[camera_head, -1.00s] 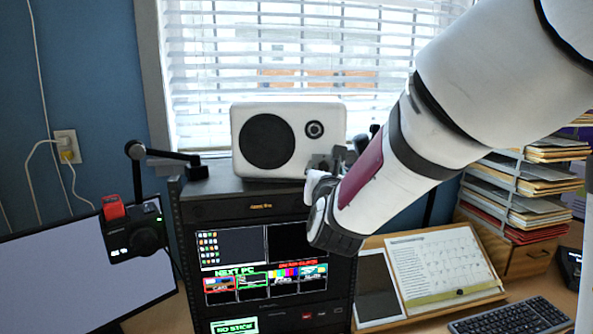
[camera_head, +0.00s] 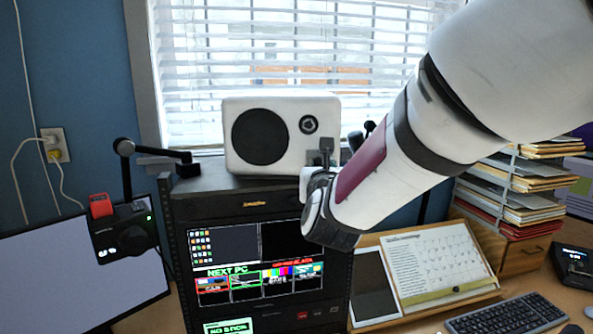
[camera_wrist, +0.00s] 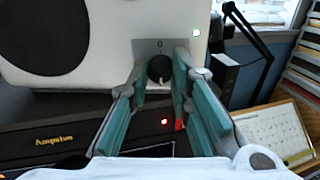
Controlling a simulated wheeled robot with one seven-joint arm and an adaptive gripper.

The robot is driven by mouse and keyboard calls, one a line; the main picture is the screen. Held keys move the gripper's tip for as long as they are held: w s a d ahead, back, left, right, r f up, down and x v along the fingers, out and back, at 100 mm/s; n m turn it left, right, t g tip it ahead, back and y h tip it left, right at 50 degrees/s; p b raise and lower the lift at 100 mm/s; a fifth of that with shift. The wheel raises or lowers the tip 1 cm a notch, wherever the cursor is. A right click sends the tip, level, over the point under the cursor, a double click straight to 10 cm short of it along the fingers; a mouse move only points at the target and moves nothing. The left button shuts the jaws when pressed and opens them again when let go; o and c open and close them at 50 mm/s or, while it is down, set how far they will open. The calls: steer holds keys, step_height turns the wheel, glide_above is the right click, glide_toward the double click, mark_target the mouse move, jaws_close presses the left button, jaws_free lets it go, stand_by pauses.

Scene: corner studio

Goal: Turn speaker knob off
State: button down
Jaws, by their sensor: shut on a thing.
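The white speaker (camera_head: 283,135) with a large dark cone stands on the black rack, and its lower right front shows in the wrist view (camera_wrist: 90,55). Its small black knob (camera_wrist: 159,69) sits on a grey plate under a "0" mark. A light mark shows at the knob's lower edge. My gripper (camera_wrist: 161,66) has its teal-padded fingers on the left and right of the knob, shut on it. In the head view my gripper (camera_head: 326,152) is at the speaker's lower right corner, and the knob is hidden there.
The black rack (camera_head: 240,208) with a lit screen stands below the speaker. A monitor (camera_head: 75,265) and a black device (camera_head: 125,230) are at left. A calendar stand (camera_head: 435,265), paper trays (camera_head: 510,190) and keyboard (camera_head: 510,318) are at right. Window blinds (camera_head: 300,50) hang behind.

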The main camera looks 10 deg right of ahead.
steer(key=n+b, duration=0.3)
steer(key=n, duration=0.5)
steer(key=shift+b, duration=0.4)
steer(key=n, duration=0.4)
steer(key=shift+g+h, duration=0.3)
steer(key=n, duration=0.4)
steer(key=shift+n, duration=0.3)
steer(key=n+p, duration=0.1)
steer(key=n, duration=0.3)
steer(key=shift+a, duration=0.1)
steer(key=n+p, duration=0.1)
steer(key=n, duration=0.3)
steer(key=shift+n+h, duration=0.4)
steer(key=n+p, duration=0.2)
steer(key=n, duration=0.2)
steer(key=shift+n+p, duration=0.55)
steer(key=shift+n, duration=1.35)
